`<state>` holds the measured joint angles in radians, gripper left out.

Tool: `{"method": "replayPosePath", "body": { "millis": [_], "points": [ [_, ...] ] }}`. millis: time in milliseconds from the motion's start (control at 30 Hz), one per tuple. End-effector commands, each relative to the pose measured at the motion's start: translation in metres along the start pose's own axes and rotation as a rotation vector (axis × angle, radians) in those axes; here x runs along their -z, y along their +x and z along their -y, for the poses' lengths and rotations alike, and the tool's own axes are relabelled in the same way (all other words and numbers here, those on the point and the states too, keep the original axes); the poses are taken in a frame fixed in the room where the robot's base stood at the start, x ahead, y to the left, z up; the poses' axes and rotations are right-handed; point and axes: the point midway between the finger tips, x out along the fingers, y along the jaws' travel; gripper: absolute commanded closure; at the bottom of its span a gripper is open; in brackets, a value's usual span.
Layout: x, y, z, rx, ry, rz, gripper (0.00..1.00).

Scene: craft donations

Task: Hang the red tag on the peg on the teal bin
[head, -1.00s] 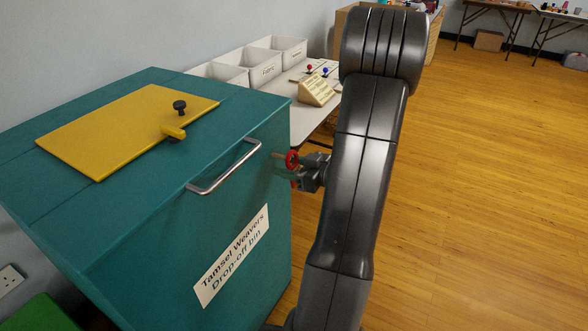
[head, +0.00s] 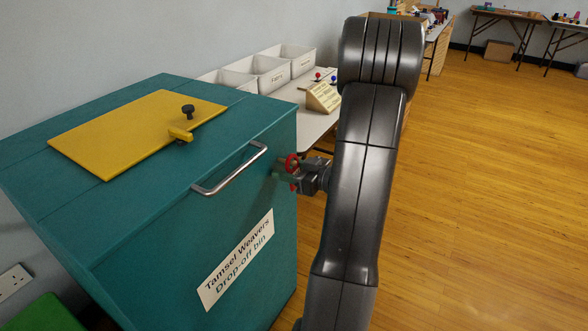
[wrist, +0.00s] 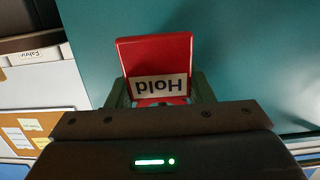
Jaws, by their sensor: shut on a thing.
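The teal bin (head: 185,210) stands at the left in the head view, with a metal bar handle (head: 230,170) on its front. The red tag (head: 291,162) is at my gripper (head: 284,177), close to the bin's front right edge. In the wrist view the red tag (wrist: 153,55) reads "Hold" upside down. It sits between the two greenish fingers of my gripper (wrist: 160,90), which is shut on it, with the teal bin face (wrist: 255,60) behind. A small brownish piece by the tag may be the peg. I cannot tell whether the tag is around it.
A yellow lid (head: 125,130) with a black knob (head: 188,111) lies on top of the bin. A table behind holds white trays (head: 270,75) and a tan sloped block (head: 323,97). Open wooden floor (head: 470,200) lies to the right.

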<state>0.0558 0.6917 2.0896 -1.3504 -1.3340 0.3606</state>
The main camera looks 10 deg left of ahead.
Motion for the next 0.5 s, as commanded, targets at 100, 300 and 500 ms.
{"method": "replayPosePath", "body": {
  "millis": [100, 300, 500],
  "points": [
    [-0.0041, 0.0045, -0.0038, -0.003, -0.007, 0.01, 0.77],
    [-0.0046, 0.0045, -0.004, -0.004, -0.006, 0.01, 0.77],
    [-0.005, 0.0046, -0.0039, -0.003, -0.006, 0.011, 0.33]
  ]
}}
